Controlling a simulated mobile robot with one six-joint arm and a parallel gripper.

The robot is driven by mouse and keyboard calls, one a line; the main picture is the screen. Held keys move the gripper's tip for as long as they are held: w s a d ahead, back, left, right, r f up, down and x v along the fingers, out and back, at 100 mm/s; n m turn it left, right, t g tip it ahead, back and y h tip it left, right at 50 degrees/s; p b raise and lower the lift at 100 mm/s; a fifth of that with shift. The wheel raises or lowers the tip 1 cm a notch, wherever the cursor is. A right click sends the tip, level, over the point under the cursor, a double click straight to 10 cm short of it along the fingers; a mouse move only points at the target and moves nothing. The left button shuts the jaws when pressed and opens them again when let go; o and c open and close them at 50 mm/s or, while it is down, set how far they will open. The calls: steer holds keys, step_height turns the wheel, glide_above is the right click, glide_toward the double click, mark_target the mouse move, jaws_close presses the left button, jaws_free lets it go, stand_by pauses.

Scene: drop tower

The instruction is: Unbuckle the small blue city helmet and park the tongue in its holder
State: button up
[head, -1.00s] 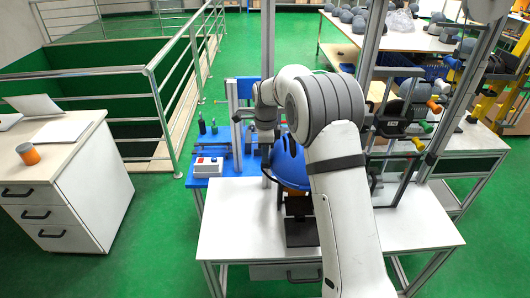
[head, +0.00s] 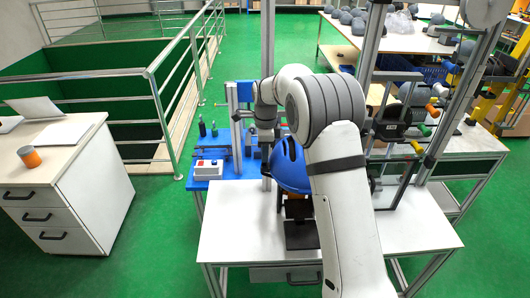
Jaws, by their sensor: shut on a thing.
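The blue helmet (head: 290,168) sits on a dark stand (head: 299,232) on the white table. My arm covers its right side. My gripper (head: 265,148) points down close to the helmet's upper left side. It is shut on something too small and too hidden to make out. The strap, buckle, tongue and tongue holder cannot be told apart in this view.
The white table (head: 238,235) is clear at its front left. A metal post (head: 267,45) rises beside my wrist. A blue bench with a control box (head: 208,167) stands behind left. A rack with coloured handles (head: 392,122) stands right. A drawer cabinet (head: 75,190) is far left.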

steer(key=shift+r+p, duration=0.4)
steer(key=shift+r, duration=0.3)
steer(key=shift+s+a+f+b, duration=0.3)
steer(key=shift+s+b, duration=0.05)
steer(key=shift+b, duration=0.05)
steer(key=shift+s+a+f+b, duration=1.45)
steer(key=shift+s+f+b, duration=2.8)
steer(key=shift+s, duration=1.85)
steer(key=shift+s+d+f+b, duration=0.9)
steer(key=shift+s+d+b, duration=1.25)
steer(key=shift+d, duration=4.25)
steer(key=shift+w+d+r+p, duration=0.55)
steer(key=shift+w+d+p, duration=0.6)
steer(key=shift+d, duration=4)
steer(key=shift+w+d+r+p, duration=0.5)
steer(key=shift+w+d+p, duration=0.65)
steer(key=shift+d, duration=3.95)
steer(key=w+d+r+p, duration=0.1)
steer(key=w+r+p, duration=0.8)
steer(key=shift+w+d+p, duration=0.15)
steer(key=shift+d+p, duration=0.15)
steer(key=shift+d, duration=0.1)
